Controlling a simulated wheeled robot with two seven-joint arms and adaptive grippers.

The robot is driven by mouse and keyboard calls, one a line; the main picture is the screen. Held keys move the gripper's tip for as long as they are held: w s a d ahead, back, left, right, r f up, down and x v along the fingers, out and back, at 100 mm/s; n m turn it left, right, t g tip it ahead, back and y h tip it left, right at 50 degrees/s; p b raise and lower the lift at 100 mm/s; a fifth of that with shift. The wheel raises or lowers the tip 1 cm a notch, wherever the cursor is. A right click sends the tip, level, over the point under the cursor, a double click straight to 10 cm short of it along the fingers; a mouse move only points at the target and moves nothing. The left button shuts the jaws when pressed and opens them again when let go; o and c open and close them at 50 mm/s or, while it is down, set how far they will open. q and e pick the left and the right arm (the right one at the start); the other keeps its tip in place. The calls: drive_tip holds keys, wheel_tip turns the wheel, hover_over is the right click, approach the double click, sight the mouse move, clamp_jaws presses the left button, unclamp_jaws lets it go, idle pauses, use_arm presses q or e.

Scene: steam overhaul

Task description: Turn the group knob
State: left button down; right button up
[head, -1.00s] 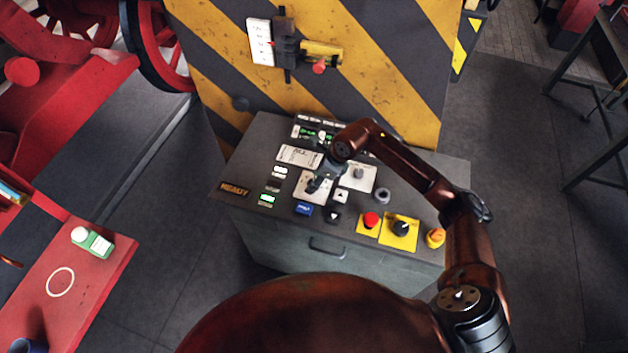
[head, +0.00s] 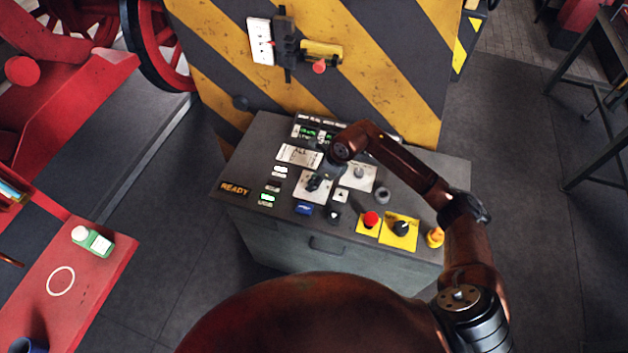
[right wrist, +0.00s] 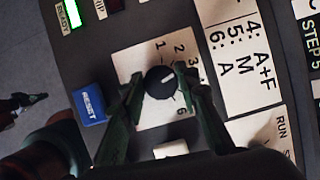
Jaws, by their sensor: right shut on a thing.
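The group knob (right wrist: 159,84) is a round black knob with a white pointer mark, on a white plate (right wrist: 148,62) numbered around it. In the right wrist view the mark points up and right, toward the 2 and 3 side. My right gripper (right wrist: 160,92) is shut on the knob, with one dark finger on each side. In the head view my right gripper (head: 315,183) is down on the panel over this plate, and the knob is mostly hidden by it.
A striped wall (head: 365,85) stands behind. A red bench (head: 105,270) is at left.

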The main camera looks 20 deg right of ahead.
drive_tip(key=shift+w+f+n+b, duration=0.1)
drive_tip(key=shift+n+b, duration=0.3)
drive_tip(key=shift+b, duration=0.3)
drive_tip(key=n+g+b, duration=0.1)
drive_tip(key=n+b, duration=0.2)
drive_tip(key=b, duration=0.1)
drive_tip(key=shift+f+y, duration=0.1)
drive_tip(key=shift+y, duration=0.2)
drive_tip(key=shift+r+n+g+b, duration=0.2)
drive_tip(key=shift+n+g+b, duration=0.4)
drive_tip(key=shift+n+b, duration=0.6)
drive_tip(key=o, duration=1.2)
drive_tip(key=shift+c, duration=0.2)
